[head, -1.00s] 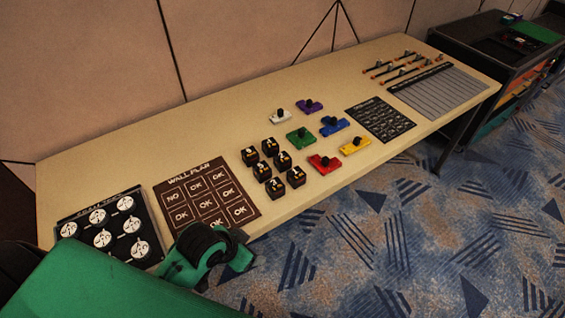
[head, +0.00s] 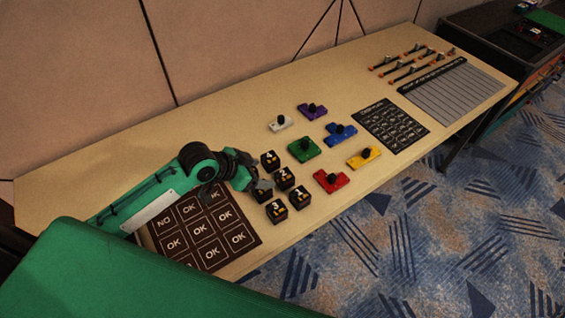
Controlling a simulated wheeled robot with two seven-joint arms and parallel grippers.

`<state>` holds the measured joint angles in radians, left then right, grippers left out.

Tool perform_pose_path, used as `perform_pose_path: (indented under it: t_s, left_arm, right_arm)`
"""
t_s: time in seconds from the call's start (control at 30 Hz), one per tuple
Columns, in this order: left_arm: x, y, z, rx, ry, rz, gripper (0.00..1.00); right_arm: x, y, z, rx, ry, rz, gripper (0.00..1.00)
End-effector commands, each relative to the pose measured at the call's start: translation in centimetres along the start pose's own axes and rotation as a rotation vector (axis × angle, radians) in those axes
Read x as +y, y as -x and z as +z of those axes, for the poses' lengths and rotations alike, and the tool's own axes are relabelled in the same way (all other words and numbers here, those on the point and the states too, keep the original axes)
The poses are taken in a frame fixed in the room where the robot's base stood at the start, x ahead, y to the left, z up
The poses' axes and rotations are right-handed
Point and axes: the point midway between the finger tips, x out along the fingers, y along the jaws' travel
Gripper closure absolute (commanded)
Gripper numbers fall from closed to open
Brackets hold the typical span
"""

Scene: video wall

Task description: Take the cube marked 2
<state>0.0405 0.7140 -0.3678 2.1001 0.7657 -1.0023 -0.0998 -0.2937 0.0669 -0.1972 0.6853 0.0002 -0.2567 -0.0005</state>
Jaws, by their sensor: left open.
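Several small black cubes with pale marks stand in a cluster mid-table. The cube that seems to read 2 (head: 284,177) stands upright in the right column, middle row, though its mark is small. A cube that seems to read 3 (head: 276,210) is at the front left of the cluster. Another cube (head: 299,198) is at the front right. My left gripper (head: 259,183) is open over the left side of the cluster. It partly covers the left middle cube (head: 264,195) and hides the back left one. The cube marked 2 is just right of its fingertips. My right gripper is not in view.
The brown wall plan board (head: 247,243) lies left, under my left arm. The table's (head: 230,125) back strip is clear.

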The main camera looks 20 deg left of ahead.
Motion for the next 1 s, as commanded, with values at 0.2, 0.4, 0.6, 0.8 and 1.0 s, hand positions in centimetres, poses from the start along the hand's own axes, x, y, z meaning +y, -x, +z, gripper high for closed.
perform_pose_path:
  t_s: [0.2,0.4,0.6,0.8,1.0]
  left_arm:
    - [-0.1,-2.0,-0.1,0.003,0.005,0.002,0.31]
    - [-0.1,-5.9,-0.2,0.003,0.003,0.002,0.31]
    - [-0.1,-8.3,-0.1,0.002,0.001,0.001,0.31]
    - [0.0,-9.6,-0.1,0.002,0.002,0.002,0.31]
    - [0.0,-12.4,0.1,0.001,0.003,0.001,0.31]
  right_arm:
    - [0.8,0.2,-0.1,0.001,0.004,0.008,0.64]
    - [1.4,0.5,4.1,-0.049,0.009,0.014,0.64]
    - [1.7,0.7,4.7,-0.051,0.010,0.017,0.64]
    - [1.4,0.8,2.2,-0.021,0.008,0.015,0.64]
    - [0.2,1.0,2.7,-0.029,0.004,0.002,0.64]
